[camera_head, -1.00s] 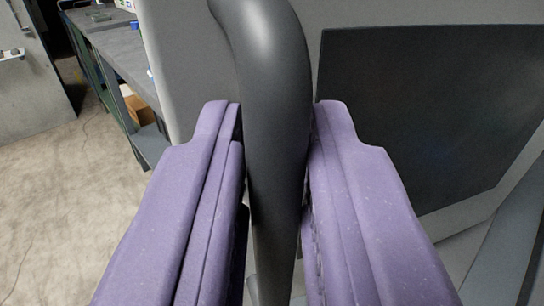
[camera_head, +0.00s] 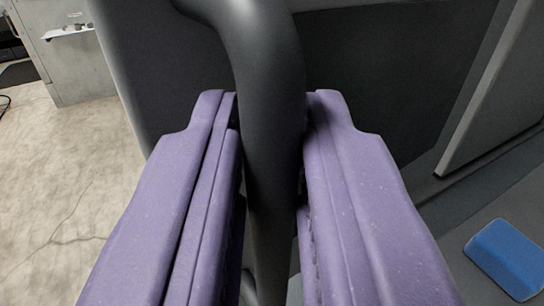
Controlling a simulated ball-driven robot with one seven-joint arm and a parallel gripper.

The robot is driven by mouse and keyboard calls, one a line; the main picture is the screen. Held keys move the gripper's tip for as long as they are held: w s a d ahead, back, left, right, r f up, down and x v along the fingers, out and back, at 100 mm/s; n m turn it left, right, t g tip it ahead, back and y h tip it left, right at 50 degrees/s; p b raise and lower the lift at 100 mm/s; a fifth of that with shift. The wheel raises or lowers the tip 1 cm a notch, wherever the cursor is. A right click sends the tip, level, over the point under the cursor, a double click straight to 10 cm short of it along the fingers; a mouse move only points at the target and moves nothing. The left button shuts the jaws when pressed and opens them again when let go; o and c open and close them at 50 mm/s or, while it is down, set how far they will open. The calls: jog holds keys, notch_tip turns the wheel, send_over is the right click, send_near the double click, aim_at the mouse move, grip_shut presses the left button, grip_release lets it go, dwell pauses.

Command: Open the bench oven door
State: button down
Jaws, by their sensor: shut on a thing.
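My gripper (camera_head: 271,105), with two purple fingers, is shut on a dark grey curved bar, the oven door handle (camera_head: 268,75). The handle runs down between the fingers and bends to the left at the top. Behind it is the grey oven door (camera_head: 150,70), with a dark panel (camera_head: 385,75) to the right of the handle. The door stands at an angle in the picture. The fingers hide part of the door and the lower handle.
A blue block-like object (camera_head: 506,258) lies on a grey surface at lower right. A grey upright panel (camera_head: 495,95) stands at right. A light grey cabinet (camera_head: 70,55) is at upper left. The pale floor (camera_head: 55,190) at left looks mostly clear.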

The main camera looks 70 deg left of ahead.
jog(key=shift+a+r, duration=0.1)
jog(key=c, duration=1.5)
grip_release()
jog(key=shift+o, duration=1.4)
jog(key=shift+w+a, duration=0.1)
jog(key=shift+w, duration=0.1)
jog(key=shift+s, duration=0.1)
jog(key=v, duration=0.7)
jog(key=shift+d+p, duration=0.4)
jog(key=shift+p, duration=0.05)
jog(key=shift+s, duration=0.1)
